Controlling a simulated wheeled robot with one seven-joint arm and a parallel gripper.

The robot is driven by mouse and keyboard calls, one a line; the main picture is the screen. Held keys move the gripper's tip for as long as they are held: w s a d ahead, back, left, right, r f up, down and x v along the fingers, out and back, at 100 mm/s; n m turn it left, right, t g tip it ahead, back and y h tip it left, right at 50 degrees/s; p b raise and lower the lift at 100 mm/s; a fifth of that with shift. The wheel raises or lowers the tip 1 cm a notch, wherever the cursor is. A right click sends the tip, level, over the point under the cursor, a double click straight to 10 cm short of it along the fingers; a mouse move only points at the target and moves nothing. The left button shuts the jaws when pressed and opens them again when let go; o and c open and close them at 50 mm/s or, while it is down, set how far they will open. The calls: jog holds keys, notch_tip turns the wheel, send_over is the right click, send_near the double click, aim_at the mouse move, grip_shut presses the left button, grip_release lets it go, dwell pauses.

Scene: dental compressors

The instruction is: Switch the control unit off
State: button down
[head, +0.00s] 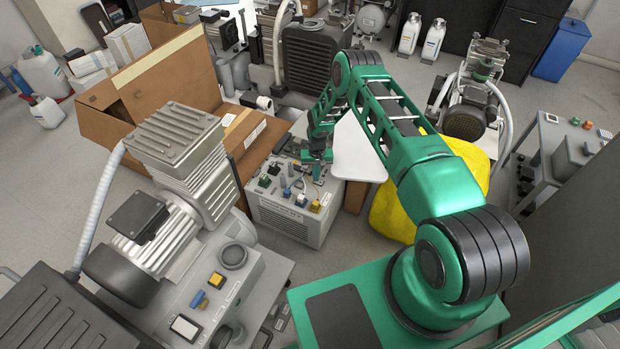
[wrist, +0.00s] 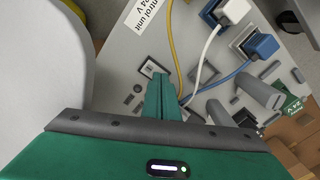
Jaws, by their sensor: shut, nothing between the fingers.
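The control unit (head: 290,222) is a grey box on the floor in the middle of the head view, with plugs and knobs on its top panel. In the wrist view its panel carries a label (wrist: 145,17) reading "control unit 24 V". My gripper (wrist: 161,82) is shut and empty, its fingertips over the panel; it also shows in the head view (head: 318,178). A small dark-framed rectangular part (wrist: 149,68), perhaps the switch, lies right at the fingertips, partly hidden by them. I cannot tell whether they touch it, nor its position.
Blue plugs (wrist: 261,46) and a white plug (wrist: 234,10) with cables sit close to the fingers. Grey cylindrical knobs (wrist: 262,93) stand up on the right. A cardboard box (head: 150,85) and a compressor (head: 165,215) stand left; a yellow bag (head: 470,160) is at right.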

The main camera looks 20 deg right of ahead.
notch_tip(320, 180, up, 7)
dwell(1.2)
dwell(0.4)
jog(key=s+d+r, duration=0.3)
jog(key=r, duration=0.8)
jog(key=s+d+r+h, duration=0.15)
jog(key=d+r, duration=0.25)
jog(key=r, duration=0.6)
jog(key=s+d+r, duration=0.3)
jog(key=r, duration=0.8)
jog(key=s+d+r+m, duration=0.2)
jog(key=s+d+r, duration=0.2)
jog(key=s+r, duration=1.1)
jog(key=s+a+r+y, duration=0.1)
jog(key=s+a+r, duration=0.1)
jog(key=s, duration=1.1)
jog(key=s+a+r+m, duration=0.1)
jog(key=s+r, duration=0.3)
jog(key=s, duration=0.9)
jog(key=shift+s+a+y, duration=0.35)
jog(key=shift+s+a, duration=0.05)
jog(key=shift+a, duration=0.2)
